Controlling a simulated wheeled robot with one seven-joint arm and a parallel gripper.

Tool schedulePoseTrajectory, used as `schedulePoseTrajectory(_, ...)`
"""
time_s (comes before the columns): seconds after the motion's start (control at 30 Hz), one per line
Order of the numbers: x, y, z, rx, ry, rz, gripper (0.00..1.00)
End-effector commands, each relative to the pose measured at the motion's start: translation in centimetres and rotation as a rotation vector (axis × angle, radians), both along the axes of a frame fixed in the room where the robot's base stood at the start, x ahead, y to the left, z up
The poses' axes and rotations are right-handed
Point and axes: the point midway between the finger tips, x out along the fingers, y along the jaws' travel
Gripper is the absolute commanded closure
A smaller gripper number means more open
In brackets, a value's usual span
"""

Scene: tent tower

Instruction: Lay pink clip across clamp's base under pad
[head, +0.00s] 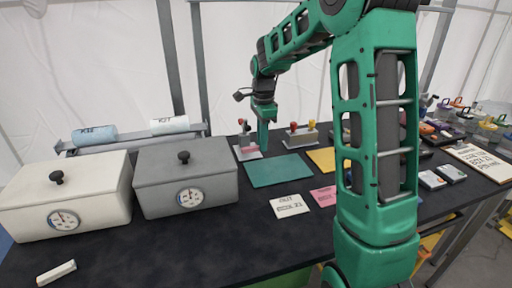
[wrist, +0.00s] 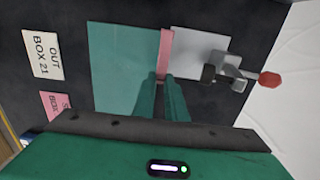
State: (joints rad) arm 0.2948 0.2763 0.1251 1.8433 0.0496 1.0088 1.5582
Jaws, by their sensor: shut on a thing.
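My gripper (wrist: 162,78) points down and is shut on the near end of the pink clip (wrist: 165,48). In the wrist view the clip is a narrow pink strip reaching away from the fingertips. It lies between the teal mat (wrist: 122,65) and the clamp's pale base plate (wrist: 195,42), along the plate's left edge. I cannot tell whether it touches the plate. The clamp (wrist: 226,72) is grey metal with a red knob (wrist: 269,79), to the right of my fingers. In the head view my gripper (head: 263,132) is just right of the clamp's base (head: 248,155).
Beige (head: 65,195) and grey (head: 185,178) lidded boxes with dials stand left on the black table. A block with red and yellow knobs (head: 300,137) stands right of my gripper. An OUT card (head: 289,205) and pink card (head: 324,196) lie in front of the mat.

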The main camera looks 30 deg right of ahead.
Motion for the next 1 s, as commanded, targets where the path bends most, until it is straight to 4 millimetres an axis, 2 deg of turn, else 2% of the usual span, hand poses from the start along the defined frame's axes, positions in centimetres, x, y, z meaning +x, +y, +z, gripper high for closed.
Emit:
schedulePoseTrajectory(0.1,2.1,-0.4,-0.1,0.001,0.001,0.001,1.0)
schedulePoseTrajectory(0.23,3.1,-0.6,0.0,0.0,0.001,0.001,1.0)
schedulePoseTrajectory(0.37,3.3,-0.6,-0.5,0.0,0.002,0.001,1.0)
schedulePoseTrajectory(0.63,3.3,-0.5,-3.5,0.0,0.002,0.003,1.0)
schedulePoseTrajectory(0.97,3.3,-0.5,-3.7,0.0,0.001,0.003,1.0)
schedulePoseTrajectory(1.0,3.3,-0.5,-3.8,0.0,0.001,0.003,0.86)
